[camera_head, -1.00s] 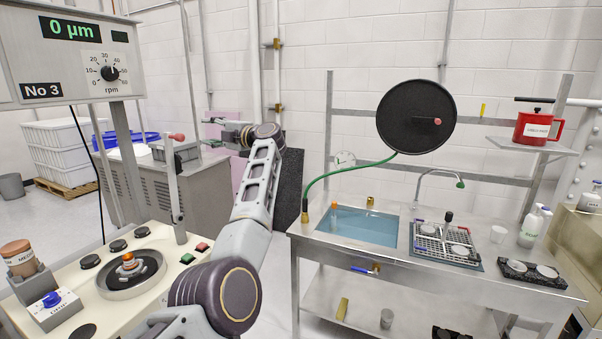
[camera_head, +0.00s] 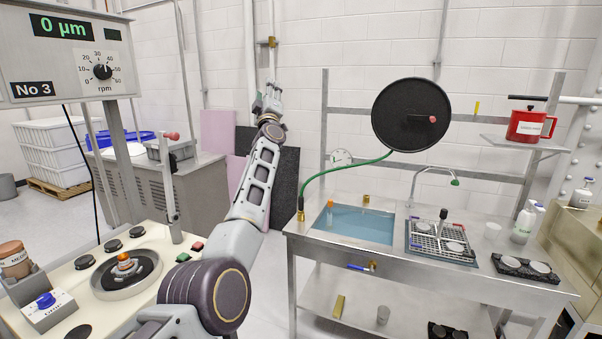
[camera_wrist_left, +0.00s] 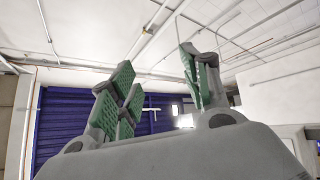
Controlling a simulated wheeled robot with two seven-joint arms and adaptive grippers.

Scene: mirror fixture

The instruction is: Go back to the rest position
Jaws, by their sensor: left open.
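My left arm comes up through the middle of the head view. My left gripper (camera_head: 269,92) is at its far end, raised and pointing up in front of the white brick wall. In the left wrist view my left gripper (camera_wrist_left: 155,90) shows its green-padded fingers spread apart with nothing between them. Behind the fingers are a ceiling with pipes and a dark blue slatted surface. My right gripper is in neither view.
A polishing machine (camera_head: 125,272) stands at the lower left. A steel sink table (camera_head: 300,228) stands to the right, with a black disc (camera_head: 400,115) above it. A grey cabinet (camera_head: 190,195) and dark panel (camera_head: 284,185) stand behind my arm.

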